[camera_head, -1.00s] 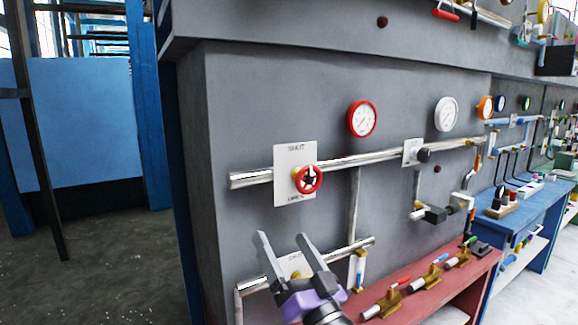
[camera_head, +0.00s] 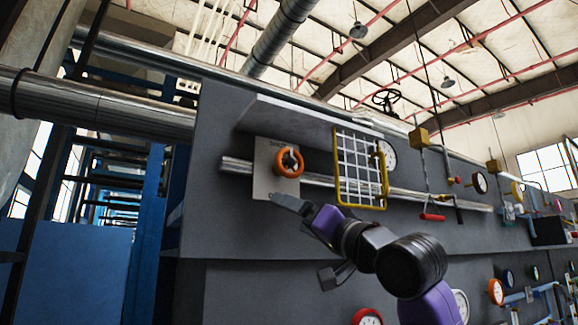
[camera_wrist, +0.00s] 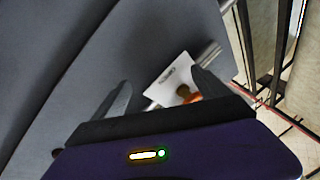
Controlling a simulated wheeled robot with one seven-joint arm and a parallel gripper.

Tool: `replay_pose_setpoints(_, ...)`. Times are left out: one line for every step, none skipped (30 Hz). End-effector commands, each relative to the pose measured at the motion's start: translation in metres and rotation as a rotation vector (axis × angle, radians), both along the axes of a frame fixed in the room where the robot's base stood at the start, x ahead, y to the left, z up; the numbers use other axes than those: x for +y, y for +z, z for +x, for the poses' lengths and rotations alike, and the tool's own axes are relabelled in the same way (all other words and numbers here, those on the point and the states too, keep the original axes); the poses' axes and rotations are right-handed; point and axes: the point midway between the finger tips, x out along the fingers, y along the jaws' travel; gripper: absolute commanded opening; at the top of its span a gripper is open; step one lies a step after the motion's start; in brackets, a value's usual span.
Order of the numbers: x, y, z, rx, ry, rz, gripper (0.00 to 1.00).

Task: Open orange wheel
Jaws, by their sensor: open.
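The orange wheel (camera_head: 278,162) is mounted on a white plate (camera_head: 262,182) on the upper grey wall, in front of a horizontal silver pipe. Lettering at the plate's top is too small to read surely. My gripper (camera_head: 287,203) is just below the wheel, apart from it in the picture; the exact depth gap is hard to tell. In the wrist view my gripper (camera_wrist: 160,82) has its two fingers spread with nothing between them. The wheel (camera_wrist: 190,97) shows there beside the right finger, partly hidden by the gripper body. The plate (camera_wrist: 172,83) shows between the fingers.
A yellow-framed wire grid (camera_head: 360,168) juts out right of the wheel. A grey ledge (camera_head: 300,115) runs just above it. A white gauge (camera_head: 389,158), a red-handled valve (camera_head: 433,217) and the silver pipe (camera_head: 410,196) continue rightward.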

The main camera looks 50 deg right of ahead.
Motion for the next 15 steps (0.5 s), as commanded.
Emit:
replay_pose_setpoints(0.004,0.024,-0.005,0.033,-0.003,0.001,0.86)
replay_pose_setpoints(0.006,0.033,-0.008,0.056,-0.004,0.009,0.86)
replay_pose_setpoints(0.008,0.043,-0.010,0.086,-0.006,0.020,0.86)
replay_pose_setpoints(0.010,0.049,-0.013,0.107,-0.010,0.028,0.86)
replay_pose_setpoints(0.012,0.056,-0.015,0.127,-0.015,0.035,0.86)
replay_pose_setpoints(0.014,0.064,-0.019,0.154,-0.023,0.044,0.86)
replay_pose_setpoints(0.016,0.069,-0.022,0.173,-0.031,0.051,0.86)
replay_pose_setpoints(0.017,0.075,-0.025,0.191,-0.040,0.060,0.86)
replay_pose_setpoints(0.020,0.082,-0.029,0.216,-0.052,0.071,0.86)
replay_pose_setpoints(0.021,0.087,-0.033,0.234,-0.062,0.079,0.86)
replay_pose_setpoints(0.023,0.091,-0.036,0.252,-0.074,0.089,0.86)
replay_pose_setpoints(0.025,0.096,-0.041,0.276,-0.090,0.102,0.86)
replay_pose_setpoints(0.026,0.100,-0.044,0.291,-0.102,0.113,0.86)
replay_pose_setpoints(0.028,0.102,-0.047,0.306,-0.113,0.122,0.86)
replay_pose_setpoints(0.029,0.105,-0.051,0.322,-0.128,0.134,0.86)
